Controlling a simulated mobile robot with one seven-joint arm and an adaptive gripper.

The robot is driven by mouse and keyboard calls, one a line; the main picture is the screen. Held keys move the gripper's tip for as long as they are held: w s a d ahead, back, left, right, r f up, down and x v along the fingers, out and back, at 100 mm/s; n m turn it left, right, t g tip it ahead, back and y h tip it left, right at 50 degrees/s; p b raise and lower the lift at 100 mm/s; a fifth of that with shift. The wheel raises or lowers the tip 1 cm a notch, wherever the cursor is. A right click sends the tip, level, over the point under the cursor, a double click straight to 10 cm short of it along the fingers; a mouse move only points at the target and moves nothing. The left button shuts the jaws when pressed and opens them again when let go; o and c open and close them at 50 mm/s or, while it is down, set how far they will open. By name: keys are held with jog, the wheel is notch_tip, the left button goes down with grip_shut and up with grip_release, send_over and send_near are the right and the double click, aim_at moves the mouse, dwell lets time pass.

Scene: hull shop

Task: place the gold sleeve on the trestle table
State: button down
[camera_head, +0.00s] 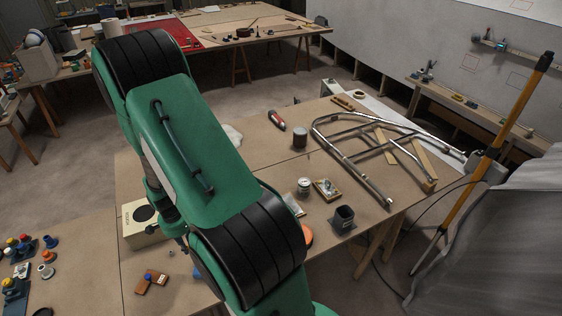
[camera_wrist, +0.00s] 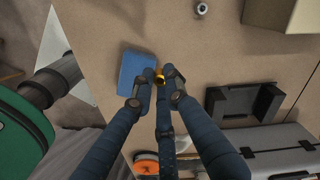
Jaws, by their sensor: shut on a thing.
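In the wrist view my gripper (camera_wrist: 160,75) has its dark fingers shut on the small gold sleeve (camera_wrist: 160,77). The sleeve shows between the fingertips, beside a blue block (camera_wrist: 133,70) and above a brown tabletop; its height above the top is hard to tell. In the head view my green arm hides the sleeve and most of the gripper. A brown table on trestle legs (camera_head: 262,160) stands under the arm. Another trestle-legged table (camera_head: 285,24) stands at the back; I cannot tell which one the task names.
The near table holds a tubular metal frame (camera_head: 350,158), a dark cup (camera_head: 343,218), a can (camera_head: 304,186) and a dark cylinder (camera_head: 299,136). In the wrist view a black bracket (camera_wrist: 212,105), a grey case (camera_wrist: 285,150) and a beige box (camera_wrist: 270,14) lie around. Bare tabletop shows between them.

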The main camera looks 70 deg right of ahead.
jog(key=shift+s+d+f+m, duration=0.4)
jog(key=shift+s+d+f, duration=0.25)
jog(key=shift+s+f, duration=0.3)
jog(key=shift+s+d+f+m, duration=0.4)
jog(key=shift+s+d+f, duration=0.3)
jog(key=shift+s, duration=0.45)
jog(key=shift+s+d+f+m, duration=0.4)
jog(key=shift+s+d+f, duration=0.15)
jog(key=shift+s+f, duration=0.45)
jog(key=w+d, duration=0.3)
jog(key=w, duration=0.1)
jog(key=w+d+f, duration=0.1)
jog(key=w+d, duration=0.2)
jog(key=w, duration=0.1)
jog(key=w+d, duration=0.3)
jog(key=w, duration=0.2)
jog(key=shift+d+f, duration=0.15)
jog(key=shift+f, duration=0.05)
jog(key=shift+f, duration=1.75)
